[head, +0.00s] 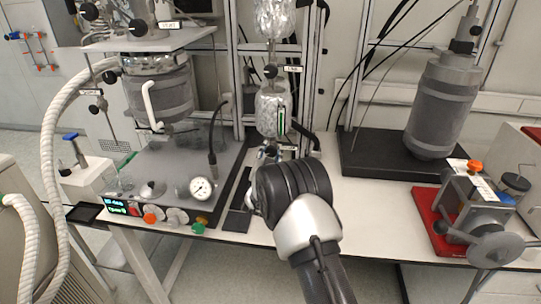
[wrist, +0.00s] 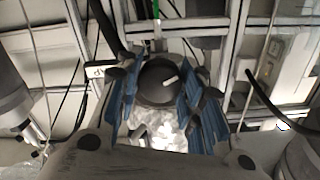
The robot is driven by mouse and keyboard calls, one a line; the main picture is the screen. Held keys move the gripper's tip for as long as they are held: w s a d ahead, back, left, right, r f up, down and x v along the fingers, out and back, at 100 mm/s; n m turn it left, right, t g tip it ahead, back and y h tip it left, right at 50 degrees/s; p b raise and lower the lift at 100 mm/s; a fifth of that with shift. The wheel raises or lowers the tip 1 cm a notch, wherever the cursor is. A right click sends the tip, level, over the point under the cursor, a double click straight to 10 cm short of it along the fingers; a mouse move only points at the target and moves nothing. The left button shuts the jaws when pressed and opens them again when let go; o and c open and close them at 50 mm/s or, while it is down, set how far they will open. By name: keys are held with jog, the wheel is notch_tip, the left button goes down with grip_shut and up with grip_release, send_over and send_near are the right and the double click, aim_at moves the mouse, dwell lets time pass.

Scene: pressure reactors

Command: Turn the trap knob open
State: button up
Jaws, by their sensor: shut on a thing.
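The trap knob (wrist: 158,82) is a dark round knob with a pale pointer mark, in the middle of the wrist view. The pointer slants up to the right. My gripper (wrist: 168,95) has its blue-padded fingers on both sides of the knob and is shut on it. In the head view my arm reaches up to the glassware column at centre. There its wrist hides the knob and most of the fingers.
A foil-wrapped vessel (head: 272,112) and metal frame stand close by. At left are a reactor (head: 160,95) and a pressure gauge (head: 201,188). At right are a grey cylinder (head: 440,105) and a pump on a red base (head: 428,222). Bare white bench (head: 365,205) lies right of my arm.

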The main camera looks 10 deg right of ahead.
jog(key=n, duration=1.2)
jog(key=shift+p, duration=0.4)
jog(key=shift+n, duration=0.3)
jog(key=o, duration=0.8)
jog(key=v, duration=1.2)
